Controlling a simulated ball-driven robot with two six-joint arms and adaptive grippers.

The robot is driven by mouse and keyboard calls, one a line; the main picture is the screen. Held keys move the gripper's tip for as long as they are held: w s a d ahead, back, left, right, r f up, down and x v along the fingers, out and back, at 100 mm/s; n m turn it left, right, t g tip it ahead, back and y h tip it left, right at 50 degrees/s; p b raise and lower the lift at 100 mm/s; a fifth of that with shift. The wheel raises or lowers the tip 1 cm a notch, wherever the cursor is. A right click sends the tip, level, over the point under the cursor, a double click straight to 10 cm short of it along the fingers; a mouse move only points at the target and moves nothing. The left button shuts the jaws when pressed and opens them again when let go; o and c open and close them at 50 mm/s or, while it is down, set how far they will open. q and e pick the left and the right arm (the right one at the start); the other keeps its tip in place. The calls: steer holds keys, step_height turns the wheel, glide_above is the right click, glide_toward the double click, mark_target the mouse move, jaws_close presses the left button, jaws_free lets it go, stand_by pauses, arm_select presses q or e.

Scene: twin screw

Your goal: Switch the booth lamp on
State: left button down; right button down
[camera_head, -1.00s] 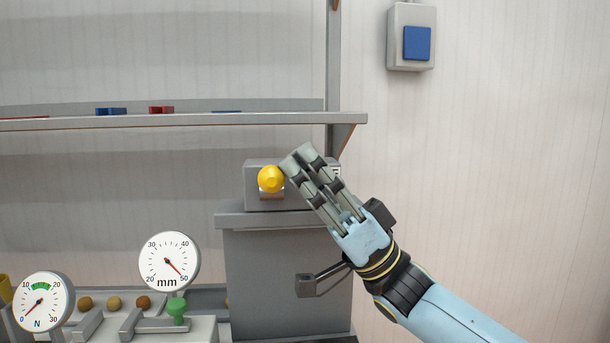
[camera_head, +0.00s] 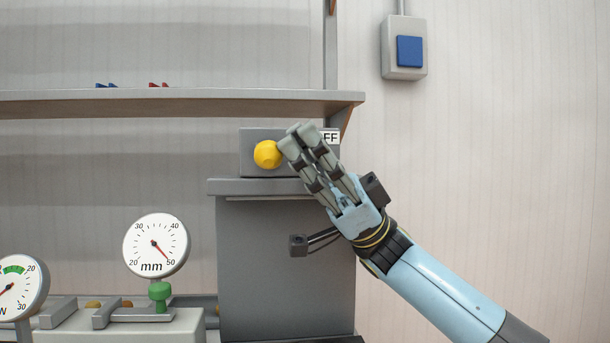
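A yellow knob (camera_head: 267,154) sits on the front of a grey box (camera_head: 252,137), left of a white label (camera_head: 331,137) whose visible letters read "FF". A grey wall box with a blue square button (camera_head: 409,51) is at the upper right, with a conduit running up from it. My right gripper (camera_head: 299,138) is in front of the grey box, just right of the knob, its fingertips pointing up and left. Its fingers are together with nothing seen between them, and they hide part of the box. Whether they touch the knob is unclear. My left gripper is out of view.
The grey box stands on a grey cabinet (camera_head: 285,260). A shelf (camera_head: 180,102) runs above it. A dial marked mm (camera_head: 155,245) and another dial (camera_head: 15,288) stand at the lower left. The wall around the blue button is clear.

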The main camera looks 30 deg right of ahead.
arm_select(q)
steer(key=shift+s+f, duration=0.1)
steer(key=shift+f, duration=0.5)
arm_select(e)
steer(key=v, duration=1.2)
steer(key=shift+f, duration=0.45)
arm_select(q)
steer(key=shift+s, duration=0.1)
